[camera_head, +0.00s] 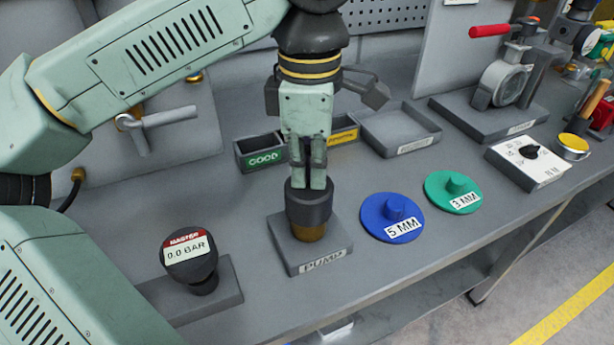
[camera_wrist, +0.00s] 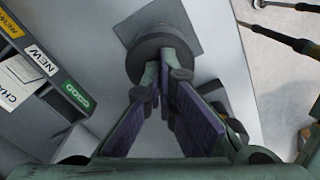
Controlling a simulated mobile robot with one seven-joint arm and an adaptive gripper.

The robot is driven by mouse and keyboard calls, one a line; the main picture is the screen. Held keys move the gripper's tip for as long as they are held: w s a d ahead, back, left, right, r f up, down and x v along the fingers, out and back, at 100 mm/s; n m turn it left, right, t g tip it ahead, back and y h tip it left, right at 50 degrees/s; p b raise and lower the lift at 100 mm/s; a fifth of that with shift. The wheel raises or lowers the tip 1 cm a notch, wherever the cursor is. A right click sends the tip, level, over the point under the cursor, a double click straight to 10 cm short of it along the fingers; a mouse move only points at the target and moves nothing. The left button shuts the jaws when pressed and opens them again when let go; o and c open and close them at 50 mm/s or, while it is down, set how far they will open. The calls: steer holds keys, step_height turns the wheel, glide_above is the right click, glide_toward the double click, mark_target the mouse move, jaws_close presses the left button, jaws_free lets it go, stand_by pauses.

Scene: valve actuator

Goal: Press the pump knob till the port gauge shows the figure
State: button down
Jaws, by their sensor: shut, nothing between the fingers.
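The pump (camera_head: 310,255) is a grey block labelled PUMP with a brass stem and a dark round knob (camera_head: 309,208) on top. My gripper (camera_head: 310,180) points straight down over the knob, with its fingers closed together and empty. The fingertips overlap the knob's top; I cannot tell if they touch it or hover just above. In the wrist view the shut fingertips (camera_wrist: 162,76) lie over the near part of the round knob (camera_wrist: 150,45). A round gauge (camera_head: 190,255) at the left is labelled MASTER and reads 0.0 BAR. No gauge labelled port is legible.
A blue 5 MM disc (camera_head: 390,217) and a green 3 MM disc (camera_head: 453,190) lie right of the pump. Behind are a GOOD bin (camera_head: 262,155) and a grey tray (camera_head: 400,130). A white dial box (camera_head: 528,160) and a red-handled valve assembly (camera_head: 505,80) stand further right.

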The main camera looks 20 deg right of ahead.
mark_target(309, 190)
steer(key=shift+f+b, duration=1.35)
steer(key=shift+f, duration=0.55)
steer(key=shift+r+p, duration=2.65)
steer(key=shift+r, duration=0.85)
